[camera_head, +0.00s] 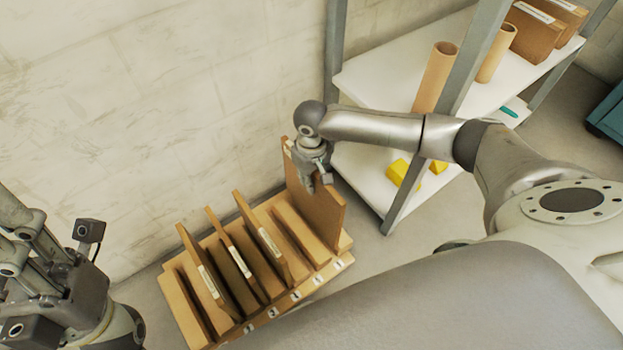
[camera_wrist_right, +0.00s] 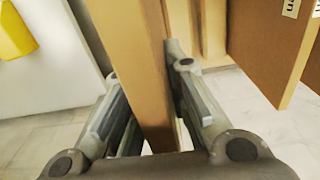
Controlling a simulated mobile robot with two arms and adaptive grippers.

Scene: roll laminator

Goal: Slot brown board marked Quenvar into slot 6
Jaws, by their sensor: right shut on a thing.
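My right gripper (camera_head: 318,180) is shut on a brown board (camera_head: 327,212), gripping its upper edge. The board stands upright at the right end of the wooden slotted rack (camera_head: 187,318). I cannot tell whether its bottom edge sits in the end slot or just above it. No name can be read on it. In the right wrist view the board (camera_wrist_right: 128,60) runs between the two fingers (camera_wrist_right: 152,110). My left gripper (camera_head: 90,300) is at the lower left, away from the rack; its fingers do not show clearly.
Several other boards, including one labelled board (camera_head: 262,235), stand in the rack's left and middle slots. Small number labels line its front. A shelf unit (camera_head: 385,80) with cardboard tubes (camera_head: 435,78) and yellow items (camera_head: 398,172) stands close to the right. A wall (camera_head: 130,110) is behind.

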